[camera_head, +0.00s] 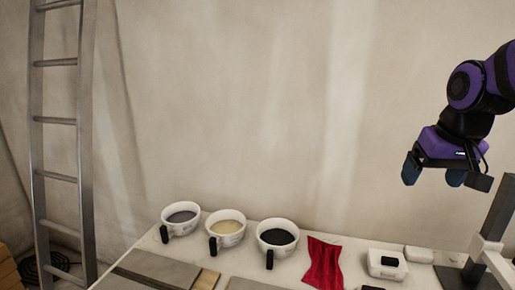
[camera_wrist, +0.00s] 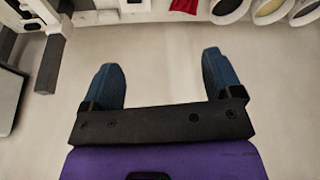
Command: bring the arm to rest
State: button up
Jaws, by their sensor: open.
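My gripper (camera_head: 433,176) hangs in the air at the right of the head view, at the end of my purple and black arm. It is above the right end of the white table (camera_head: 146,250) and touches nothing there. In the wrist view my gripper (camera_wrist: 161,80) shows two blue fingers spread wide apart. Only pale floor or surface shows between them, and nothing is held.
Three white cups, a grey-filled one (camera_head: 181,220), a yellow-filled one (camera_head: 226,229) and a dark-filled one (camera_head: 277,238), stand on the table. A red cloth (camera_head: 323,264) and a white tub (camera_head: 387,265) lie to their right. A ladder (camera_head: 84,140) leans at left.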

jog(key=s+a+r+n+t, duration=0.1)
jog(key=s+a+r, duration=0.1)
jog(key=s, duration=1.2)
jog(key=shift+a+t, duration=0.3)
jog(key=shift+a, duration=0.1)
